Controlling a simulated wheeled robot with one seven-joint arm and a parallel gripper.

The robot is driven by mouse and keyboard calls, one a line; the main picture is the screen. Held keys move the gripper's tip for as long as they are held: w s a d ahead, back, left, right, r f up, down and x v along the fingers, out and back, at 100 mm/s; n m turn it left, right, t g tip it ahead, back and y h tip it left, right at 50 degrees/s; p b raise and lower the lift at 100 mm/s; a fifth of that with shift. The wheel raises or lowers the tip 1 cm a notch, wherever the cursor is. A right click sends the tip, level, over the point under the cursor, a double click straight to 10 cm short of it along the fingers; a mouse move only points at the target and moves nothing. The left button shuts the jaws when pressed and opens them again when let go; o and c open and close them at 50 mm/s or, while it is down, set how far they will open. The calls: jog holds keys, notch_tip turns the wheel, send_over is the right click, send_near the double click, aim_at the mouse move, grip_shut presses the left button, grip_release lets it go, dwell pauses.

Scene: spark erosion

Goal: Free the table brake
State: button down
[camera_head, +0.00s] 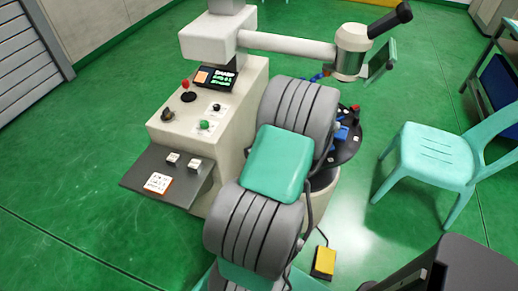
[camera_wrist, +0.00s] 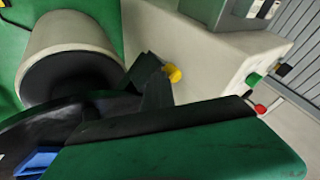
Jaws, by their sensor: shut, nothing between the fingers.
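In the wrist view my gripper (camera_wrist: 157,76) shows as a dark wedge of closed fingers rising from a black strip on a green body. It is shut and empty. A small yellow knob (camera_wrist: 173,73) shows right at the fingertips, on the machine's side. I cannot tell whether they touch. A dark part beside the knob is partly hidden by the fingers. The black round table (camera_wrist: 62,112) lies at left, under a pale cylinder. In the head view the round table (camera_head: 345,150) shows behind my arm, and my gripper is hidden there.
The pale machine (camera_head: 228,120) has a control panel and a grey shelf (camera_head: 150,180). A head arm (camera_head: 290,45) reaches over the table. Blue parts (camera_head: 341,133) lie on the table. A teal chair (camera_head: 435,150) stands at right. A yellow pedal (camera_head: 324,262) is on the floor.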

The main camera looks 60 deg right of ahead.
jog(key=shift+w+a+b, duration=0.3)
jog(key=shift+w+a, duration=0.3)
jog(key=shift+w, duration=0.15)
jog(key=shift+w+a, duration=0.15)
jog(key=shift+a, duration=0.05)
jog(key=s+a+r, duration=0.2)
jog(key=s+r, duration=0.6)
jog(key=s, duration=0.1)
jog(key=shift+s+a, duration=0.25)
dwell(0.3)
